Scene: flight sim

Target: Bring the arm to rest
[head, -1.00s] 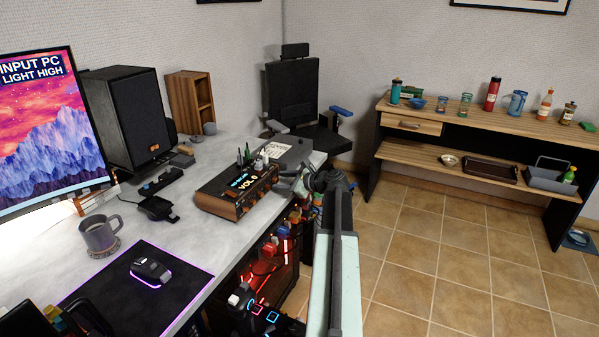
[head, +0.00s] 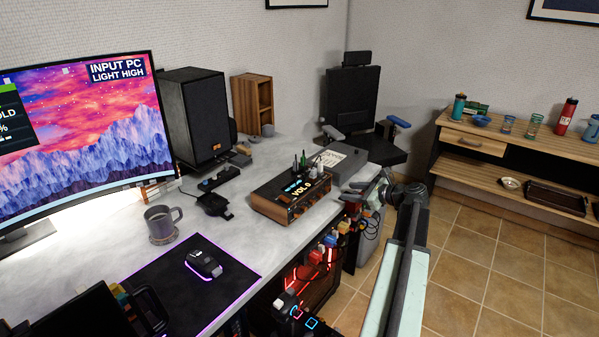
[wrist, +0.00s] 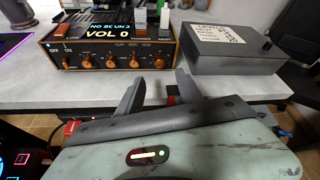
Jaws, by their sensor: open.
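My arm (head: 405,275) reaches forward from the bottom of the head view, beside the desk's right edge. My gripper (head: 384,186) is at its far end, small and partly hidden by the arm. In the wrist view my gripper (wrist: 158,85) shows two dark fingers spread apart with nothing between them. The fingers point toward the desk edge, in front of the amplifier (wrist: 112,48) with "VOL 0" on its display and the grey box (wrist: 232,48). I cannot tell whether the fingertips touch the desk edge.
The desk (head: 235,225) bears a monitor (head: 80,130), a speaker (head: 195,118), a mug (head: 161,223) and a mouse (head: 204,263). An office chair (head: 350,100) stands behind. A wooden sideboard (head: 480,140) stands at the right. Tiled floor (head: 485,255) lies open between.

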